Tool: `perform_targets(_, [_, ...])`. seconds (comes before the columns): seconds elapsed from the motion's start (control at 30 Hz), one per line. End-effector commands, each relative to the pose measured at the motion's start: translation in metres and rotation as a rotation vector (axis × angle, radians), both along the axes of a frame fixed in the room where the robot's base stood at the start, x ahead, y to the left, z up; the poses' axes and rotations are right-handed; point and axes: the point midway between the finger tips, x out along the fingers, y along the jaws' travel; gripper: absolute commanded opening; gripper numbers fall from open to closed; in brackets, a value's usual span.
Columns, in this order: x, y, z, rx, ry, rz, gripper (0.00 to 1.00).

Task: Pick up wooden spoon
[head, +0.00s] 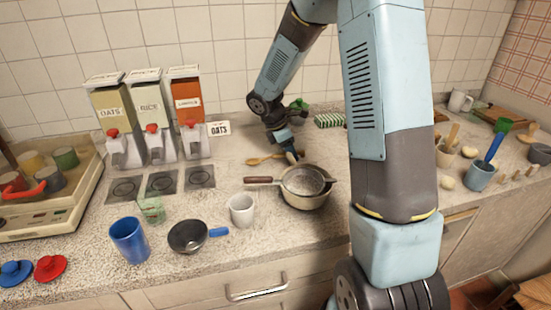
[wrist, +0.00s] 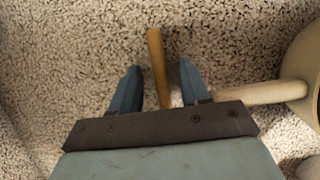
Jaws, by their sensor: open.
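The wooden spoon (head: 260,160) lies on the speckled counter behind the pot, its bowl end to the left in the head view. My gripper (head: 290,154) is low over the counter at the spoon's right end. In the wrist view, a stretch of the spoon's handle (wrist: 156,55) shows between the two spread fingers of my gripper (wrist: 159,72). There is a gap on each side of the handle, so the fingers do not pinch it. The rest of the spoon is hidden by the gripper body in that view.
A pot (head: 305,198) with a strainer and a dark handle (head: 258,180) stands just in front of the spoon. In the wrist view a pale handle (wrist: 262,92) reaches close to the right finger. Dispensers (head: 150,115) stand to the left, a white cup (head: 242,209) in front.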

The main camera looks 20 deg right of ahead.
Motion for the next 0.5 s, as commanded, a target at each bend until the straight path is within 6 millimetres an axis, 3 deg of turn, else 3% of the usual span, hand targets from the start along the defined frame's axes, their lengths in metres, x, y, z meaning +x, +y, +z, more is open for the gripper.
perform_targets(0.2, [-0.0001, 0.0001, -0.0001, 0.000, 0.000, 0.000, 0.46])
perform_targets(0.5, [0.0000, 0.0001, -0.0001, 0.000, 0.000, 0.000, 0.18])
